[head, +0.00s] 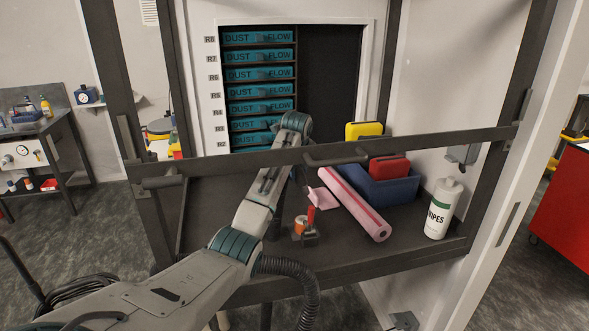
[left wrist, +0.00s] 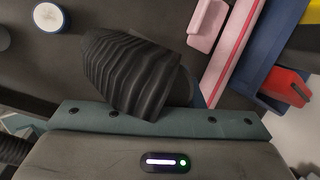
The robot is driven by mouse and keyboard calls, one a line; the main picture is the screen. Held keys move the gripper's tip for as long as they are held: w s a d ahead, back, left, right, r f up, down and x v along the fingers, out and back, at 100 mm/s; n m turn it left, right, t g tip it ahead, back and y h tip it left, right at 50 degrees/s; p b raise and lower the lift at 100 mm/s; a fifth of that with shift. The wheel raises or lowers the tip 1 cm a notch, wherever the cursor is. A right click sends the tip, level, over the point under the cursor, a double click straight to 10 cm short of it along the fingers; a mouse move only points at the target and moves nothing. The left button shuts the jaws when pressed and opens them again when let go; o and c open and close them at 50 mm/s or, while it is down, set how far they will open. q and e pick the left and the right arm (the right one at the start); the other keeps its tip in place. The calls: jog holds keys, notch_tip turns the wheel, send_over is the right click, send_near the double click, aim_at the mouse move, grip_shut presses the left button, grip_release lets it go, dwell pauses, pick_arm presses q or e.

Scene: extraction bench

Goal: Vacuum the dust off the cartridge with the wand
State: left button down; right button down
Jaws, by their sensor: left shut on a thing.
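My left arm reaches over the front rail of the bench. My left gripper (head: 274,226) hangs below its wrist, mostly hidden behind the arm in the head view. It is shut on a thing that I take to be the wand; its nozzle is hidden. A black ribbed piece (left wrist: 130,72) fills the middle of the left wrist view, close to the gripper body. A black ribbed hose (head: 300,285) hangs below the arm. Several teal cartridges marked DUST FLOW (head: 258,73) sit in the rack; I cannot make out dust on them. My right gripper is not in view.
A pink roll (head: 352,203), a blue bin (head: 385,190) with a red case (head: 389,167), a yellow box (head: 364,130) and a wipes bottle (head: 441,209) stand on the right. The front rail (head: 420,145) crosses the bench.

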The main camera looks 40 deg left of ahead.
pick_arm(q)
jog(key=shift+s+r, duration=0.1)
jog(key=shift+r, duration=0.05)
jog(key=shift+f+m, duration=0.3)
jog(key=shift+m, duration=0.1)
jog(key=shift+f, duration=3.2)
jog(key=shift+f, duration=0.15)
jog(key=shift+f+b, duration=0.45)
jog(key=shift+f, duration=0.85)
jog(key=shift+a, duration=0.15)
jog(key=shift+s+a+p, duration=0.1)
jog(key=shift+a+p, duration=0.25)
jog(key=shift+a, duration=0.3)
